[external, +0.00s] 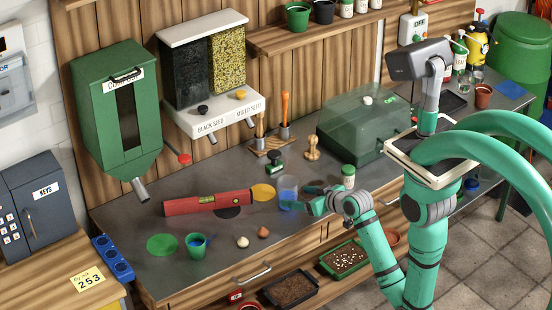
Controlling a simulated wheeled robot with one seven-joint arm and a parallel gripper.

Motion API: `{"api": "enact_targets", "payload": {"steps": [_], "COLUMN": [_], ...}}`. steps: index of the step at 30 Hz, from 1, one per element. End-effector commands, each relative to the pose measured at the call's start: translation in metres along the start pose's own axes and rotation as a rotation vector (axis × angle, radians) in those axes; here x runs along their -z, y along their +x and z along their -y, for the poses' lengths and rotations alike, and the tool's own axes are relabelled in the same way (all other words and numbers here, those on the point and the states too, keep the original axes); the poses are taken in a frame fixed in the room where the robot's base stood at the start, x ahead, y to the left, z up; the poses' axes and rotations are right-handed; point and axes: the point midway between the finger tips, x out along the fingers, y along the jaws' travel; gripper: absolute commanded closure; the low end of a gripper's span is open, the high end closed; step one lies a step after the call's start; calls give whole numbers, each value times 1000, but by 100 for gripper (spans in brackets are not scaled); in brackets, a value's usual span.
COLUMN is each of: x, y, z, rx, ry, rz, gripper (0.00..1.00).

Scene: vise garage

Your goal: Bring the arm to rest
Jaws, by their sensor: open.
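My gripper (308,202) is low over the grey bench top (130,201), at the end of my bent green arm. It is open. Its fingertips point left towards a translucent blue cup (287,187) that stands upright on the bench. From this angle I cannot tell whether the fingers touch the cup or stand beside it. The cup's right side is close to the fingers and partly hard to make out.
A red spirit level (190,204) lies left of the cup. A green-lidded jar (348,176) stands just behind my gripper. A green translucent box (362,128) fills the back right. A small green pot (196,247) and two bulbs stand near the front edge.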

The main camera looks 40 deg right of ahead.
Motion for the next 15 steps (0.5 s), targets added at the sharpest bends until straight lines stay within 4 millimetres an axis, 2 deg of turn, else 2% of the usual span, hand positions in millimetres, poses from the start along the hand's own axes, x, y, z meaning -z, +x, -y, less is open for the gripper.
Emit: {"api": "enact_targets", "payload": {"steps": [1,7,15], "x": [-11,-36,-63], "y": [-4,-24,-75], "z": [-1,-12,-60], "rx": [-13,-77,-204], "ry": [25,113,201], "rz": [-8,-85,-234], "gripper": [30,30,30]}}
